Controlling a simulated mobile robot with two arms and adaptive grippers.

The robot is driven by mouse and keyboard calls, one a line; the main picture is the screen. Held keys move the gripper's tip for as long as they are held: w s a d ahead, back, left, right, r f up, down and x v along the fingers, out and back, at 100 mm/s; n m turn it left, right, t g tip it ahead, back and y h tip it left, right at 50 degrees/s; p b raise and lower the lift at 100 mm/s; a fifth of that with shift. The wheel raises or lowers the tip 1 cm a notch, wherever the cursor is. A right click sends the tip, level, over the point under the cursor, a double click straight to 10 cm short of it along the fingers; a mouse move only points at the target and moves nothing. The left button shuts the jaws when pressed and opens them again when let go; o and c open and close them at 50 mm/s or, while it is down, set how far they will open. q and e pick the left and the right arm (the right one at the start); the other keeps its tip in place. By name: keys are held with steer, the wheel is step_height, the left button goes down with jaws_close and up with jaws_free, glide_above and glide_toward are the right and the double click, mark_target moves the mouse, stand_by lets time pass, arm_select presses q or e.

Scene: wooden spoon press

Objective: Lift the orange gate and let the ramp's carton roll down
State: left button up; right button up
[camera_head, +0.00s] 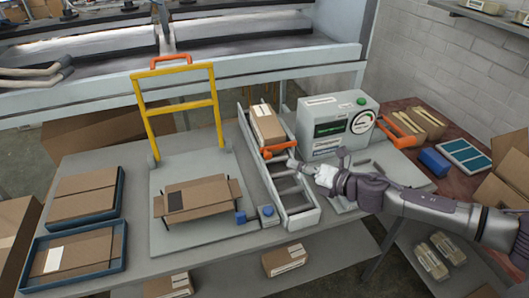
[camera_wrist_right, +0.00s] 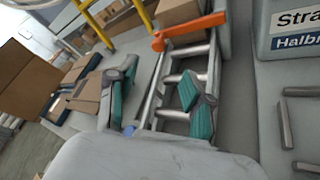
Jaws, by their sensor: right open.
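The ramp (camera_head: 303,209) is a light grey roller chute on the table. The ramp's carton (camera_head: 267,125) sits at its upper end, behind the orange gate (camera_head: 278,149). The gate is down across the chute, and its bar also shows in the right wrist view (camera_wrist_right: 190,31), with the carton (camera_wrist_right: 182,12) just behind it. My right gripper (camera_head: 302,168) is over the ramp's right rail, a little in front of the gate. In the wrist view its teal-padded fingers (camera_wrist_right: 160,74) are apart and empty, below the orange bar and not touching it. My left gripper is not in view.
A grey machine (camera_head: 335,125) with a dial stands right of the ramp. Left of it are a yellow-framed platform (camera_head: 180,145) with an open carton (camera_head: 199,196) and a small blue block (camera_head: 267,212). Blue trays (camera_head: 117,250) of cartons lie far left.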

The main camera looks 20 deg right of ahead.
mark_target(270, 157)
steer(key=x, duration=0.6)
steer(key=shift+a+r+p, duration=0.1)
steer(key=shift+r+p, duration=0.05)
steer(key=shift+p, duration=0.25)
steer(key=x, duration=0.5)
steer(key=shift+w, duration=0.1)
steer(key=shift+w+a+f, duration=0.2)
steer(key=shift+w+f, duration=0.05)
steer(key=shift+f, duration=0.05)
steer(key=shift+w+a, duration=0.1)
steer(key=shift+w, duration=0.1)
steer(key=c, duration=0.4)
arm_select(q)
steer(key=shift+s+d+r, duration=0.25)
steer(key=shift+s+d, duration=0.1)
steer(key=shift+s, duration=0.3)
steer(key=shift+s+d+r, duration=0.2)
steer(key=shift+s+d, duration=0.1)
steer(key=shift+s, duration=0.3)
arm_select(e)
jaws_close()
